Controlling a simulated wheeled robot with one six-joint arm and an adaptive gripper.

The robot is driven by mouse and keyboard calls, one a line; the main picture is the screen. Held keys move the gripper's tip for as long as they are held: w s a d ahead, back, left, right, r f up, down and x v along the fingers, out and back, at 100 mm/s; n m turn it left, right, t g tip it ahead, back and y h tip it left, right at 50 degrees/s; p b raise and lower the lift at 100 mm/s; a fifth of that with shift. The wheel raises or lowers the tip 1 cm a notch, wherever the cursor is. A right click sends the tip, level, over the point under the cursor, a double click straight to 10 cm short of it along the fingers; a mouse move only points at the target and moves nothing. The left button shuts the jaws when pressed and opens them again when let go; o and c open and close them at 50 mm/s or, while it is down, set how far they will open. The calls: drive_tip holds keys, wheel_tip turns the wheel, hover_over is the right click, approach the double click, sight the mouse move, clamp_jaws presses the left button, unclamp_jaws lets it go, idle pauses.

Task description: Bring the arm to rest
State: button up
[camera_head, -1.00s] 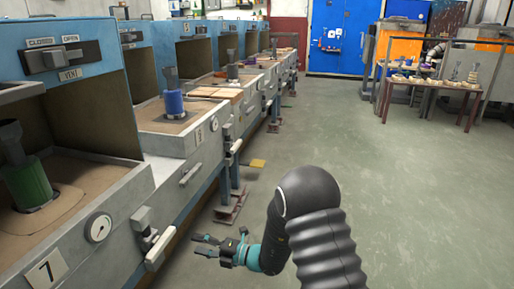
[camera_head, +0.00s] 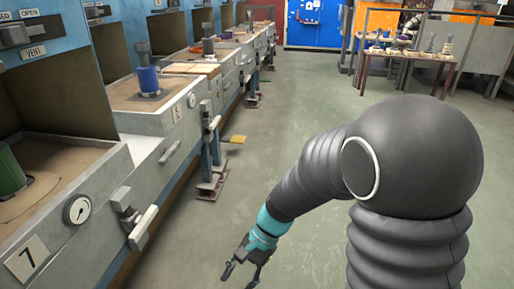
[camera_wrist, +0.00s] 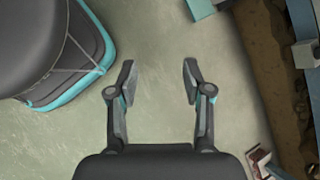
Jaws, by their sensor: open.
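My gripper (camera_head: 241,272) is low in the lower middle of the head view, at the end of my dark ribbed arm. It hangs over the bare floor to the right of the row of machines, pointing down and left. In the wrist view my gripper (camera_wrist: 158,82) shows two fingers spread wide apart, with only green-grey floor between them. It is open and holds nothing. Part of my own body fills the upper left of the wrist view.
A grey machine marked 7 (camera_head: 60,232) stands at the left, with a gauge, a lever and a green cylinder (camera_head: 10,172). Behind it another machine carries a blue cylinder (camera_head: 149,79). A yellow pedal (camera_head: 236,139) juts over the floor. A table (camera_head: 405,56) stands far right. Floor between is clear.

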drive_tip(key=s+d+r+n+t+h, duration=0.3)
drive_tip(key=d+r+t, duration=0.2)
drive_tip(key=d+r, duration=0.4)
drive_tip(key=s+d+r+n+t+h, duration=0.3)
drive_tip(key=d+r+t, duration=0.2)
drive_tip(key=d+r, duration=0.4)
drive_tip(key=shift+s+d, duration=0.25)
drive_tip(key=shift+d, duration=0.9)
drive_tip(key=shift+c, duration=0.8)
drive_tip(key=shift+a+n, duration=0.15)
drive_tip(key=shift+n, duration=0.15)
